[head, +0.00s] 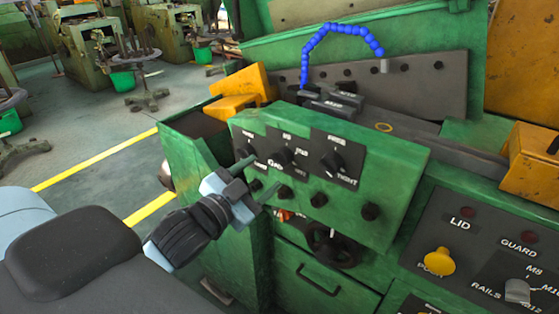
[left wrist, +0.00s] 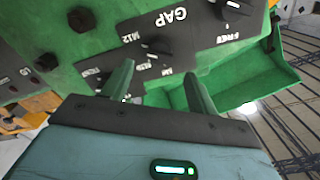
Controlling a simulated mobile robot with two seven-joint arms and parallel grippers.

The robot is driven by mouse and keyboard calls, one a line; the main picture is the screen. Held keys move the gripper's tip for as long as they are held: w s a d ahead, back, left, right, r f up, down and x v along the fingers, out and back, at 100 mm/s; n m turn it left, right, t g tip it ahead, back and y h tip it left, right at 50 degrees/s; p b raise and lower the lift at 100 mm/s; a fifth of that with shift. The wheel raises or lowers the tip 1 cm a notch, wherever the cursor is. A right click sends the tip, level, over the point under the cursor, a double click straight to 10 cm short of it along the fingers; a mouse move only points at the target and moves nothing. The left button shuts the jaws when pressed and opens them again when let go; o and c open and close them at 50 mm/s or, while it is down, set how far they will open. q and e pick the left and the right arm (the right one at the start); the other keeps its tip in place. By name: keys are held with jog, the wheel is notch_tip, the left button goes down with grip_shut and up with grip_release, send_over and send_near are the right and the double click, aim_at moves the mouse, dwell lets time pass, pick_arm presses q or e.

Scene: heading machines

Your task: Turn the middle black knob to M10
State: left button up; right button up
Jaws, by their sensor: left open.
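The middle black knob (head: 286,157) is on the dark GAP plate of the sloped green panel (head: 385,163), with M8, M10 and M12 marked around it. It also shows in the left wrist view (left wrist: 160,45), upside down, beyond the fingertips. I cannot make out clearly which mark it points to. My left gripper (head: 256,178) is open and empty, just left of and below the knob, apart from it. In the left wrist view its two green fingers (left wrist: 158,76) stand on either side of the knob's line. My right gripper is not in view.
A right black knob (head: 333,160) and a left black knob (head: 250,151) flank the middle one. Several small black buttons (head: 318,199) and a black handwheel (head: 331,246) sit below. At lower right, a panel has a yellow button (head: 439,262) and a grey RAILS selector (head: 517,291).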

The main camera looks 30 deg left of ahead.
aim_at(278, 162)
pick_arm(q)
jog(key=shift+w+d+p, duration=0.2)
jog(key=shift+w, duration=1.6)
jog(key=shift+w+d+p, duration=0.15)
jog(key=shift+w, duration=1.6)
jog(key=c, duration=1)
